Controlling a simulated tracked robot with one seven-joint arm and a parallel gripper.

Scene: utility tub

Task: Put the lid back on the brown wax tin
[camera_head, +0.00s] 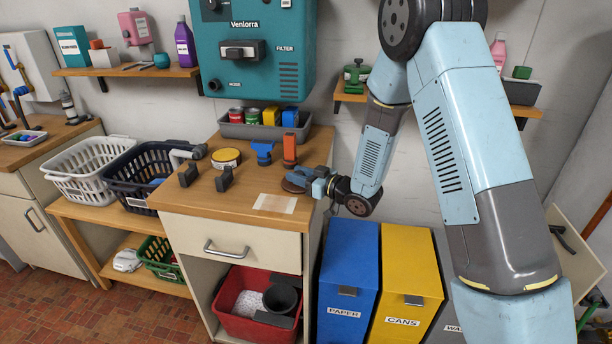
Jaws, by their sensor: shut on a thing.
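A round tin (226,158) with a yellowish top and a darker band around its side sits at the back left of the wooden counter (190,208). My gripper (302,182) is at the right end of the counter, shut on a flat brown disc (291,186) that looks like the lid. The disc is low over the counter; whether it touches the wood is too small to tell. My gripper is well to the right of the tin. My fingers partly cover the disc.
A pale card (275,203) lies at the front. A grey tray (262,128) is behind.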

